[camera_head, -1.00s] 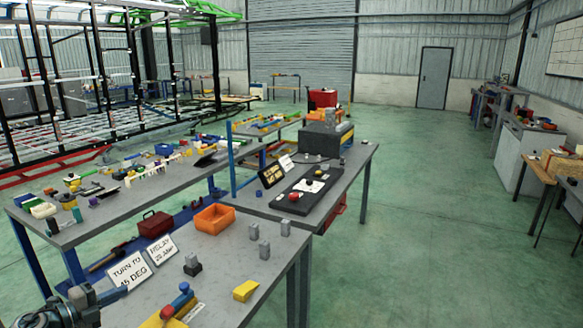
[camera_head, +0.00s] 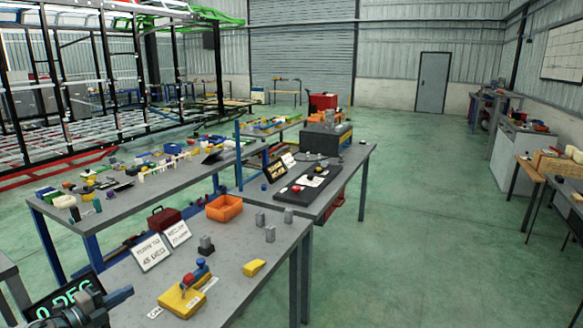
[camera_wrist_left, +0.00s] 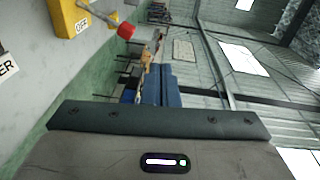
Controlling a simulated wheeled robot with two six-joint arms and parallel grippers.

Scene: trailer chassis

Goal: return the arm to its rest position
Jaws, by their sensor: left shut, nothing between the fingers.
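My left arm comes in at the lower left corner of the head view, with its dark gripper (camera_head: 118,296) shut and empty over the near edge of the front table (camera_head: 225,275). It is apart from the yellow switch box (camera_head: 178,303) with the red and blue handle, which lies to its right. In the left wrist view a dark bar and grey body of my own fill the lower part. The yellow box (camera_wrist_left: 66,17) with an OFF label and a red-knobbed lever (camera_wrist_left: 124,30) shows at the upper left there. My right gripper is out of view.
A dark display reading 0 DEG (camera_head: 62,296) stands by my left gripper. White sign cards (camera_head: 151,252), an orange bin (camera_head: 224,207), grey blocks (camera_head: 206,246) and a yellow block (camera_head: 254,267) stand on the front table. Open green floor (camera_head: 420,250) lies to the right.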

